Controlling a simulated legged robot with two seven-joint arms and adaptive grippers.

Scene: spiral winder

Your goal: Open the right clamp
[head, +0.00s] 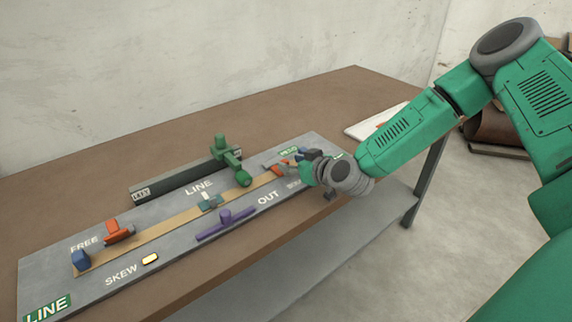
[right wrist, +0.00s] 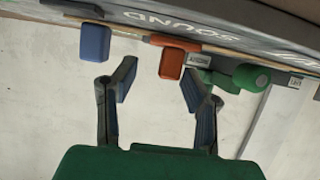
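The right clamp is an orange block (head: 280,168) near the right end of the tan strip (head: 152,235) on the grey board. In the right wrist view the orange block (right wrist: 171,63) lies ahead of the fingertips, within the gap between them and nearer the right finger. My right gripper (right wrist: 158,82) is open and empty, with space on both sides of the block. In the head view my right gripper (head: 298,172) is at the board's right end and partly hides it. My left gripper is not in view.
A blue block (right wrist: 95,42) sits left of the orange block in the right wrist view. A green knobbed part (right wrist: 250,77) sits to its right. The grey board (head: 60,271) also carries another orange clamp (head: 119,232) and a purple bar (head: 225,224). A wall stands behind the table.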

